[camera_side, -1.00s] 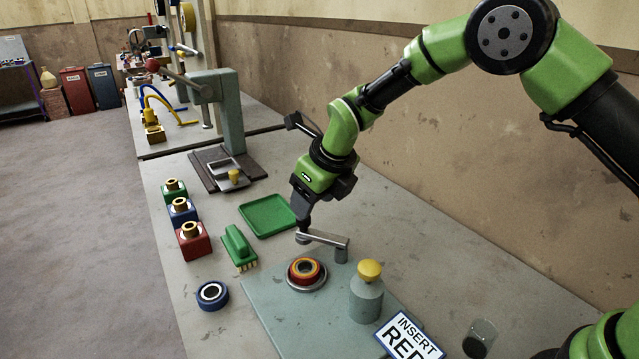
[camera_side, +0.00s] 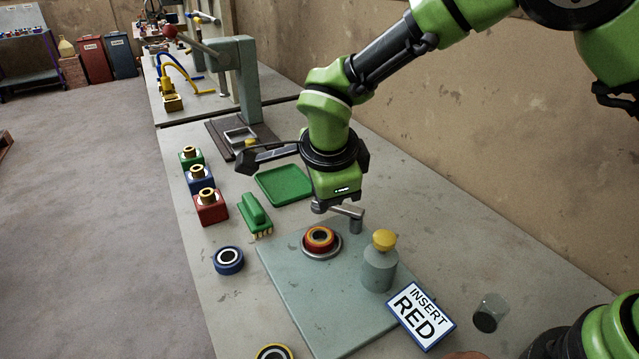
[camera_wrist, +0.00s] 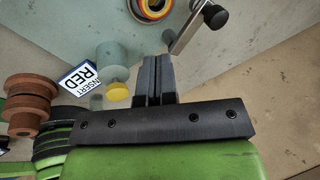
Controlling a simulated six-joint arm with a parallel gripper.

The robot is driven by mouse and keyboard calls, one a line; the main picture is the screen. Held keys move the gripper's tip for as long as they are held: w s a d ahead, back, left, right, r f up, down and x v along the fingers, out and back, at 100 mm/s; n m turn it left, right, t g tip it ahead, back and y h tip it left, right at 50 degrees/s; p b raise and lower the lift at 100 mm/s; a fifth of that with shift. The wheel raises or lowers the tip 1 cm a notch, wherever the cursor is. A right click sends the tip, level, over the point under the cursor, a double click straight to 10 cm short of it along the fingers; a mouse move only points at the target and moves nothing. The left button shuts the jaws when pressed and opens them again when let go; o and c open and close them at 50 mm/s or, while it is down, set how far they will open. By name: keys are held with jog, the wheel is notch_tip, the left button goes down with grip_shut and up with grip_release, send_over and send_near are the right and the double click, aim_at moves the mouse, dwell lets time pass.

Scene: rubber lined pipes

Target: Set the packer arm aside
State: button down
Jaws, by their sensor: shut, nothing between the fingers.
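The packer arm (camera_side: 346,211) is a grey metal bar on a short post, behind the round metal seat (camera_side: 322,254) on the plate. An orange-red ring with a yellow inner band (camera_side: 320,236) sits in that seat. In the wrist view, the packer arm (camera_wrist: 188,31) shows at the top, with a dark cylindrical end. My gripper (camera_wrist: 155,60) is shut and empty, with its fingertips close to the near end of the bar. I cannot tell whether they touch it. In the side view my wrist hides the fingers.
A lever press (camera_side: 248,85) stands behind.

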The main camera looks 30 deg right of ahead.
jog(key=s+a+r+n+t+h, duration=0.1)
jog(key=s+a+n+t+h, duration=0.3)
jog(key=n, duration=0.8)
jog(key=shift+n+t, duration=0.3)
jog(key=shift+n, duration=0.4)
jog(key=x, duration=0.3)
jog(key=w+a+x, duration=0.1)
jog(key=x, duration=0.5)
jog(key=shift+w+a+f, duration=0.15)
jog(key=shift+w, duration=0.4)
jog(key=shift+w+d, duration=0.7)
jog(key=shift+w, duration=0.3)
jog(key=shift+w+d, duration=0.4)
jog(key=shift+w, duration=0.15)
jog(key=shift+y, duration=0.3)
jog(key=shift+w+d, duration=0.45)
jog(key=shift+w, duration=0.2)
jog(key=shift+w+d, duration=0.45)
jog(key=shift+w, duration=0.15)
